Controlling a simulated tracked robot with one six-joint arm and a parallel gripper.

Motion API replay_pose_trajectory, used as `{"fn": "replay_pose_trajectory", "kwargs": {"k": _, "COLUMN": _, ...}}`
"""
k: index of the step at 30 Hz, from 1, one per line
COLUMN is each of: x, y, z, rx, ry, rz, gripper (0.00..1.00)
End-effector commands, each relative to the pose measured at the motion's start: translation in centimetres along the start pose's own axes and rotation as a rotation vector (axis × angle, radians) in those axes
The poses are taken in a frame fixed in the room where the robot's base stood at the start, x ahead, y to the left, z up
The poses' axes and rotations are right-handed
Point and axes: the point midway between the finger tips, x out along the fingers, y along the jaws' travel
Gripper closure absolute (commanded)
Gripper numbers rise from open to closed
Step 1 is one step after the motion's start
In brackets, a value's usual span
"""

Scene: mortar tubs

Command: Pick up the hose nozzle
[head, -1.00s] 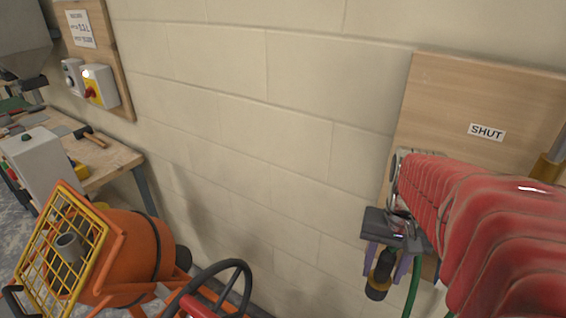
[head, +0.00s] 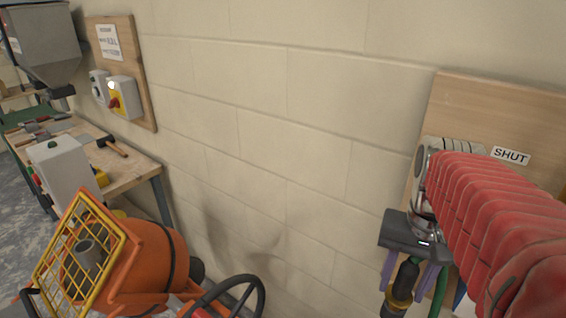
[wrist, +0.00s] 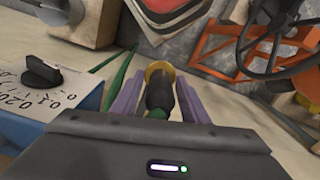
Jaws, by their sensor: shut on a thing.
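The hose nozzle (head: 404,281) is black with a brass-coloured ring at its lower end and a green hose beside it. It hangs tip-down between the purple fingers of my gripper (head: 412,284), in front of the block wall. In the wrist view the nozzle (wrist: 158,92) lies between the two purple fingers of my gripper (wrist: 160,104), with its brass ring pointing away from the camera. The fingers are shut on it. The dark gripper body hides the nozzle's near end.
An orange mixer (head: 150,262) with a yellow grille (head: 75,250) and a black handwheel (head: 232,297) stands at lower left. A workbench (head: 128,162) with tools is behind it. A wooden board (head: 480,105) labelled SHUT is on the wall at right. A dial box (wrist: 45,95) is close at left in the wrist view.

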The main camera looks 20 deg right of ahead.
Motion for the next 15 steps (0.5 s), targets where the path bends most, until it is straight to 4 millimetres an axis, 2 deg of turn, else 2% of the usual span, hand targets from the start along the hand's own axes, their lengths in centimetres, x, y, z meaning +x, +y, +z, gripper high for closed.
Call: {"fn": "replay_pose_trajectory", "kwargs": {"k": 15, "x": -0.1, "y": -1.9, "z": 7.8, "rx": -0.005, "ry": 0.003, "rz": -0.001, "gripper": 0.87}}
